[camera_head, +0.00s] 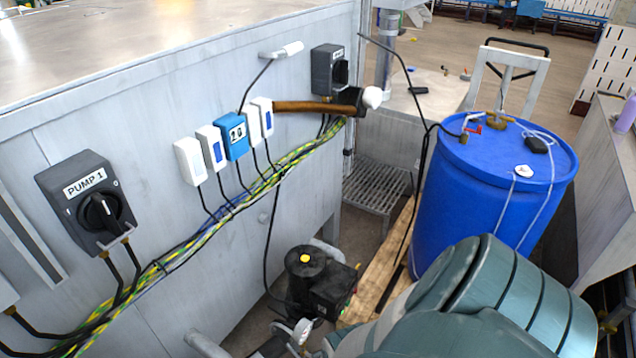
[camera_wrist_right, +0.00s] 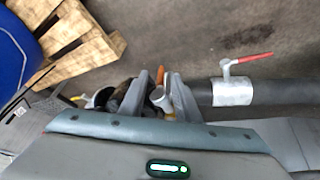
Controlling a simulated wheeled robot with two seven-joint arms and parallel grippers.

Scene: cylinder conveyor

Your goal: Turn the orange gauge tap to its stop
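The orange gauge tap (camera_wrist_right: 157,95) shows small in the right wrist view as a short orange lever. My right gripper (camera_wrist_right: 158,86) has its two grey fingers on either side of the lever, with a gap between them. It looks open around the tap; whether a finger touches the lever I cannot tell. A round gauge with a pale face (camera_head: 302,332) sits low beside the black pump (camera_head: 318,285) in the head view. The tap and my right fingertips cannot be made out in the head view. My left gripper is in neither view.
A blue drum (camera_head: 470,200) stands on a wooden pallet (camera_head: 383,262) right of the pump. A grey pipe with a red-handled valve (camera_wrist_right: 232,92) runs right of the fingers in the wrist view. The metal cabinet with the PUMP 1 switch (camera_head: 88,203) borders the left.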

